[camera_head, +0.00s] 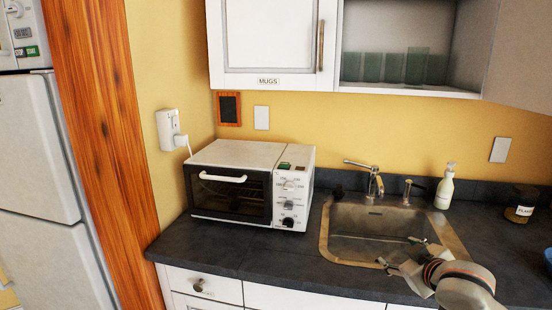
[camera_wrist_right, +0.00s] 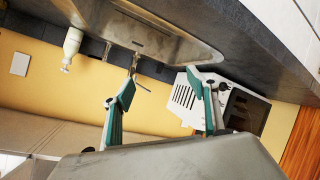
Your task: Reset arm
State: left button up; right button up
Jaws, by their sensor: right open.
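My right gripper (camera_head: 400,254) is over the front right part of the sink in the head view, with its arm coming in from the lower right. In the right wrist view its two green-padded fingers (camera_wrist_right: 163,100) stand apart with nothing between them. The sink (camera_head: 325,238) is set in the dark counter and looks empty where it shows; the gripper hides part of it. It also shows in the wrist view (camera_wrist_right: 150,35). My left gripper is not in either view.
A white toaster oven (camera_head: 232,153) stands on the counter (camera_head: 240,252) left of the sink. A faucet (camera_head: 375,183), a soap bottle (camera_head: 445,188) and a dark jar (camera_head: 520,207) stand at the back. An open upper cabinet (camera_head: 400,30) holds several green glasses (camera_head: 393,67).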

jog(key=s+f+g+h, duration=0.2)
jog(key=s+f, duration=1.1)
jog(key=s, duration=0.2)
jog(key=s+d+f+n+g+h, duration=0.1)
jog(key=s+d+f+g, duration=0.15)
jog(key=s, duration=0.55)
jog(key=s+d+f+g+h, duration=0.1)
jog(key=s+d+f, duration=0.15)
jog(key=s, duration=0.65)
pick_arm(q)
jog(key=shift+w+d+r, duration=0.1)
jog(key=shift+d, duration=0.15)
pick_arm(e)
jog(key=w+a+f+m+t+y, duration=0.1)
jog(key=a+f+m+t+y, duration=0.2)
jog(key=a+f, duration=1.1)
notch_tip(320, 180, down, 3)
jog(key=y, duration=0.3)
jog(key=shift+w+a, duration=0.3)
jog(key=shift+a, duration=0.1)
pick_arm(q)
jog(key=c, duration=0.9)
pick_arm(e)
jog(key=shift+r, duration=0.15)
jog(key=c, duration=0.9)
jog(key=shift+d, duration=0.2)
